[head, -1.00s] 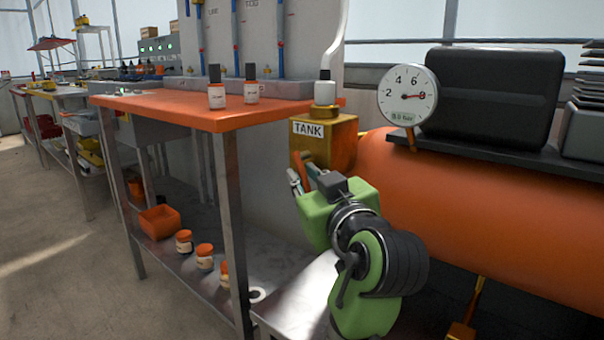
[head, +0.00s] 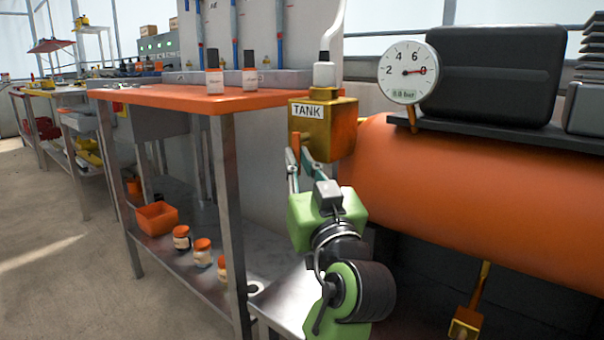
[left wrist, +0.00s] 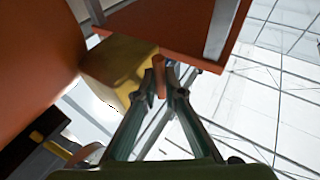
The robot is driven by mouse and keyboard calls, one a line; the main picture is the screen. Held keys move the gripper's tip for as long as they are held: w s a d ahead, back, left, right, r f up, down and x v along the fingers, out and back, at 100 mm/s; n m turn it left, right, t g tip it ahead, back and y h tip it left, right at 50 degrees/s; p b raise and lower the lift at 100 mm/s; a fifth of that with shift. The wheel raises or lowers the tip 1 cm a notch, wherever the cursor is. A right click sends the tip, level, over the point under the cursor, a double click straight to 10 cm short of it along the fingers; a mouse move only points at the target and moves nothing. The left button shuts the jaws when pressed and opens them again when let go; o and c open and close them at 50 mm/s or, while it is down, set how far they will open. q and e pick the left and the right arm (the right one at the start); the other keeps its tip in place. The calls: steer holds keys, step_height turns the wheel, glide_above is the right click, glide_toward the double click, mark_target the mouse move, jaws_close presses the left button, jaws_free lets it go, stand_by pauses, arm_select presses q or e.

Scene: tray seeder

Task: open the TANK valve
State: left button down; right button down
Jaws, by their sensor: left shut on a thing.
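The TANK valve is a brass block (head: 338,128) with a white TANK label (head: 307,110), mounted at the left end of the orange tank. Its orange lever (head: 293,160) hangs below the block's front left side. In the left wrist view the lever (left wrist: 160,76) shows as a narrow orange strip between my fingertips, beside the brass block (left wrist: 118,72). My left gripper (head: 300,165) is shut on the lever from below; the fingers partly hide it. My right gripper is in neither view.
The orange tank (head: 450,205) fills the right side, with a round pressure gauge (head: 408,72) on top. An orange-topped steel bench (head: 170,101) stands left of the valve, bearing two bottles. Its lower shelf holds an orange bin (head: 157,217) and jars. Floor at the left is open.

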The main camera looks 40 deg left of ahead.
arm_select(q)
steer(key=shift+a, duration=0.1)
steer(key=c, duration=2.4)
jaws_free()
steer(key=v, duration=1.2)
steer(key=shift+f, duration=0.15)
